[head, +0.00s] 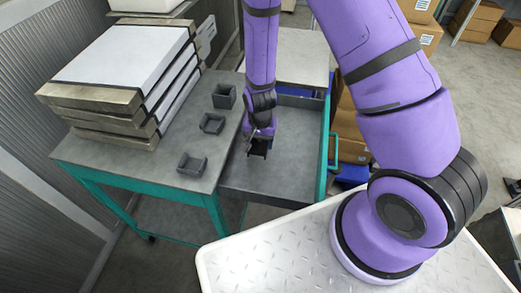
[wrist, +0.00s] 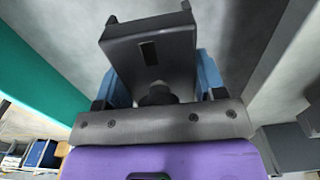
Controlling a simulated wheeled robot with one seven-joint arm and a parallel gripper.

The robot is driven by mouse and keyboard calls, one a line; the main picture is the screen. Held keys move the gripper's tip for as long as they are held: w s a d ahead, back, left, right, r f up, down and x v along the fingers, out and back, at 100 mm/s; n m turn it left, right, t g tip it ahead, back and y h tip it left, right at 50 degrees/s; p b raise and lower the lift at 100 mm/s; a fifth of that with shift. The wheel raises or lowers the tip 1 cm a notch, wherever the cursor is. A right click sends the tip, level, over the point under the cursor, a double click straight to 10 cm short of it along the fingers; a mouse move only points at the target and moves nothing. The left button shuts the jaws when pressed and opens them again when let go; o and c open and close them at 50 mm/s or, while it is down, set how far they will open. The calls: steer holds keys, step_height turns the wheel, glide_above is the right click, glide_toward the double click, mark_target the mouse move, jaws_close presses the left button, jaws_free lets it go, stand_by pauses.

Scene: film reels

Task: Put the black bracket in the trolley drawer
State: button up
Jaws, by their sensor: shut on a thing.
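My gripper (head: 262,134) points down over the open trolley drawer (head: 275,184), near its left side wall. It is shut on the black bracket (head: 258,149), a small dark angular piece. In the wrist view the bracket (wrist: 152,48) sits between the two blue finger pads, with its broad face and a dark slot showing. The drawer is grey inside with a teal front at the right. The bracket appears at or a little above the drawer's floor; I cannot tell whether it touches.
Several small grey bins, including the nearest bin (head: 191,163), stand on the teal-framed trolley top (head: 140,165) left of the drawer. Cardboard boxes (head: 350,130) stand right of the drawer. The drawer floor's front is bare.

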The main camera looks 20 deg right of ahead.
steer(key=shift+f, duration=2.75)
steer(key=o, duration=1.1)
steer(key=shift+f, duration=0.15)
